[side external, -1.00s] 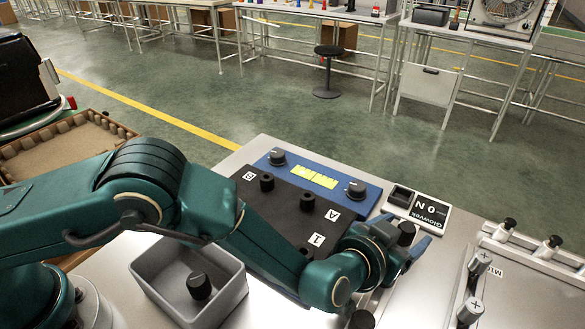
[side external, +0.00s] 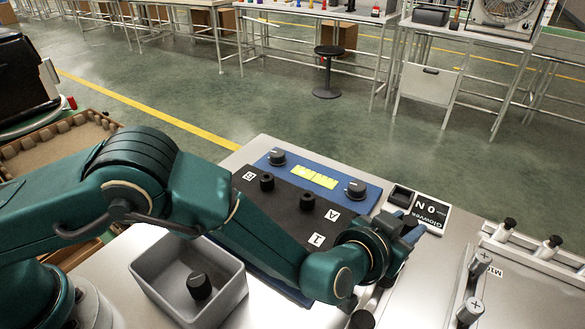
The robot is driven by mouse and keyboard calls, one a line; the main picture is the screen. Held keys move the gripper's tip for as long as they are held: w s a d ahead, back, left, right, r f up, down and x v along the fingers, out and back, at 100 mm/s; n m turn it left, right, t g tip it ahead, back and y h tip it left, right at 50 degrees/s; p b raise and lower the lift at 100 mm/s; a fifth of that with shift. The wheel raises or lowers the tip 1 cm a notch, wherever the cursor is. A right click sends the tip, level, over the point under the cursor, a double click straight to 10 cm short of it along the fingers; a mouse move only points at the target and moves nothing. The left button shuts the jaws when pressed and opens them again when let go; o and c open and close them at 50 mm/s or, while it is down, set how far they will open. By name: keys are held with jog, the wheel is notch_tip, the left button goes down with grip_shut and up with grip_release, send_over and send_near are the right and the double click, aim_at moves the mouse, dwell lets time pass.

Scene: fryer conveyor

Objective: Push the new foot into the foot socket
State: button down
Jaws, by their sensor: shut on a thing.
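My gripper (side external: 408,238) is at the right end of the dark plate, just in front of the labelled switch block. Its blue fingers are shut on a dark piece, which I take to be the new foot; the wrist hides most of it. I cannot make out the foot socket or whether the foot touches it. A similar black foot (side external: 199,286) lies in the grey bin (side external: 151,291). The black plate (side external: 283,211) carries short black posts and labels B, A and 1; my forearm covers its front part.
A blue panel (side external: 328,199) with two knobs and a yellow-green display stands behind the plate. The switch block (side external: 430,212) is close to my gripper. A metal fixture with clamps (side external: 540,271) stands at the right. A black knob (side external: 361,320) shows at the bottom edge.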

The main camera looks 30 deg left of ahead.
notch_tip(320, 180, up, 3)
jog(key=w+a+r, duration=0.2)
jog(key=a+r, duration=0.4)
jog(key=a, duration=0.5)
jog(key=shift+s+d+r+m+g+h, duration=0.75)
jog(key=shift+r+m+h, duration=1.1)
jog(key=shift+r, duration=1)
jog(key=s+a+f+m+g+h, duration=0.1)
jog(key=s+f+m+g+h, duration=0.1)
jog(key=s, duration=0.4)
jog(key=s+a+f+m+g+h, duration=0.1)
jog(key=s+a+m+g+h, duration=0.1)
jog(key=s+m+g+h, duration=0.2)
jog(key=s+m+g, duration=0.1)
jog(key=s+m, duration=0.1)
jog(key=s, duration=0.1)
jog(key=shift+s+a+f, duration=0.15)
jog(key=shift+a+f, duration=0.1)
jog(key=shift+f, duration=0.15)
jog(key=shift+g, duration=0.25)
jog(key=shift+f, duration=2.9)
jog(key=shift+f, duration=0.75)
jog(key=shift+r, duration=0.2)
